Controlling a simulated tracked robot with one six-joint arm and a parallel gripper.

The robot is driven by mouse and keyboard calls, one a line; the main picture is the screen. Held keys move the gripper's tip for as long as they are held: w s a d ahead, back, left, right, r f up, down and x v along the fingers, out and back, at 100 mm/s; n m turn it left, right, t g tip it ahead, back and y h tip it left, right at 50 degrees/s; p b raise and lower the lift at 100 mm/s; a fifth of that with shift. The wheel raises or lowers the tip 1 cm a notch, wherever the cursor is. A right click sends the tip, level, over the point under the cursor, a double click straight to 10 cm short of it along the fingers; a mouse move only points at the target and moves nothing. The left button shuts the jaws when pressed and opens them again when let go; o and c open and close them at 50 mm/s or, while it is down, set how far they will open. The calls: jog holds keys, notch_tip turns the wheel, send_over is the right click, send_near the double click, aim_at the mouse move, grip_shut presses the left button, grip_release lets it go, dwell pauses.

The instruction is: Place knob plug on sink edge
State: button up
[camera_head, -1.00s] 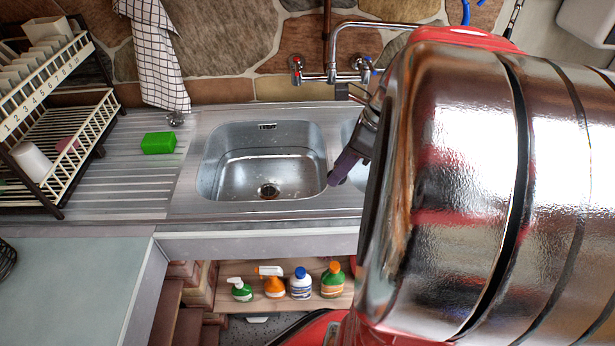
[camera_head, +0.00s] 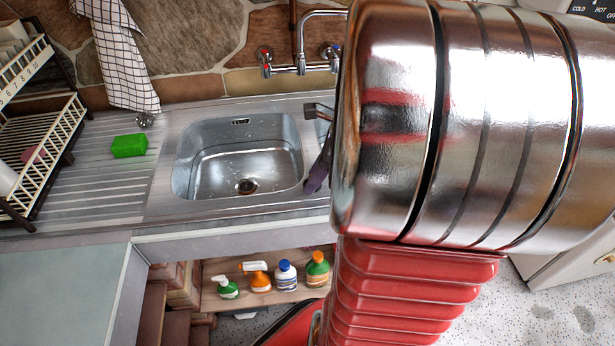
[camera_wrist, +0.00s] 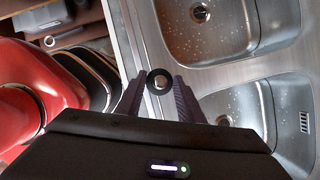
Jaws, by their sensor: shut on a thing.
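The knob plug (camera_wrist: 159,80) shows in the wrist view as a dark ring with a pale knob in its middle. My gripper (camera_wrist: 158,86) is shut on it, with one purple-grey finger on each side. The plug appears over the sink's metal front edge (camera_wrist: 130,38), near the strip between the two bowls; its height above it cannot be told. In the head view the sink edge (camera_head: 240,216) runs in front of the left bowl (camera_head: 240,160). One of my fingers shows beside that bowl; the plug is hidden there by my arm.
A green sponge (camera_head: 129,146) lies on the drainboard, near a small shiny round item (camera_head: 145,120) below a checked towel (camera_head: 118,55). A dish rack (camera_head: 45,140) stands at far left. The tap (camera_head: 302,60) rises behind the sink. Several bottles stand on the shelf below.

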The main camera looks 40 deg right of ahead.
jog(key=shift+f, duration=1.9)
jog(key=o, duration=1.1)
jog(key=shift+c, duration=0.2)
jog(key=v, duration=1.2)
